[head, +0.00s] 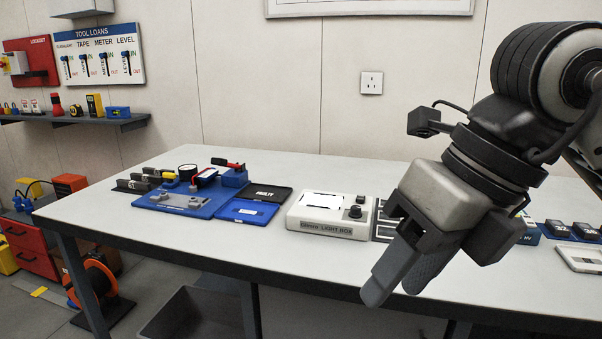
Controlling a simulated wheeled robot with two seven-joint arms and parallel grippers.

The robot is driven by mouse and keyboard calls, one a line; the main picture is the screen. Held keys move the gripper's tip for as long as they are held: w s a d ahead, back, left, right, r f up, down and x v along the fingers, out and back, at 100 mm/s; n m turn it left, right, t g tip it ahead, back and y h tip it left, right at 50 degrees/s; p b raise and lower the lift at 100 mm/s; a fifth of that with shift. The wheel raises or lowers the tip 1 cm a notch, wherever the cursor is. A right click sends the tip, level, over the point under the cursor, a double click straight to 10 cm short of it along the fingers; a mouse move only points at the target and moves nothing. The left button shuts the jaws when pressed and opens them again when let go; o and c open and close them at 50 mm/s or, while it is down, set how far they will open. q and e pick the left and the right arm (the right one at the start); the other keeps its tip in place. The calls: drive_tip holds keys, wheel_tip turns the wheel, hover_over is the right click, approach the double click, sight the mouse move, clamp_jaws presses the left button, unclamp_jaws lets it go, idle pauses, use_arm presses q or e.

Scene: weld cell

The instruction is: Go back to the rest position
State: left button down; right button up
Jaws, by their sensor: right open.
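My right gripper (402,275) is in the head view at the right, hanging over the front edge of the table with its fingers pointing down and to the left. It is open, and I see nothing between its fingers. Its arm comes in from the right edge. My left gripper is not in view.
The table (330,255) carries a light box (318,228), a blue fixture board (165,207), a blue tray (246,211) and a black tray (266,193). Dark devices (560,228) stand at the right. A cable reel (95,282) and red drawers (32,252) are at the left.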

drive_tip(key=s+a+r+n+g+y+p, duration=0.15)
drive_tip(key=s+a+r+g+y, duration=0.25)
drive_tip(key=s+a+g+y, duration=0.5)
drive_tip(key=w+d+r+m+t+y+p, duration=0.1)
drive_tip(key=w+d+m+t+y+p, duration=0.1)
drive_tip(key=w+m+t+y, duration=1.05)
drive_tip(key=w+d+f+m+t+h, duration=0.2)
drive_tip(key=f+m+t+h, duration=0.25)
drive_tip(key=m+t, duration=0.35)
drive_tip(key=w+d+f+m+t+h, duration=0.2)
drive_tip(key=d+f+m+t+h, duration=0.15)
drive_tip(key=m+t+h, duration=0.55)
drive_tip(key=s+d+f+m+g+h+p, duration=0.1)
drive_tip(key=d+f+m+g+h, duration=0.25)
drive_tip(key=f, duration=0.55)
drive_tip(key=s+d+f+m+g+h+p, duration=0.15)
drive_tip(key=f+m+h, duration=0.35)
drive_tip(key=f, duration=0.5)
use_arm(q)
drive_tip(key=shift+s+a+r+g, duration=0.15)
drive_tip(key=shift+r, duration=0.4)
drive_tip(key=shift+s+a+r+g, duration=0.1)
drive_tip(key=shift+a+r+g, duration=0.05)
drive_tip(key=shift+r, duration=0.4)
use_arm(e)
drive_tip(key=s+d+f+m+g, duration=0.1)
drive_tip(key=s+f+m+g, duration=0.2)
drive_tip(key=s+f+g, duration=0.3)
drive_tip(key=s+f, duration=0.3)
drive_tip(key=f, duration=0.2)
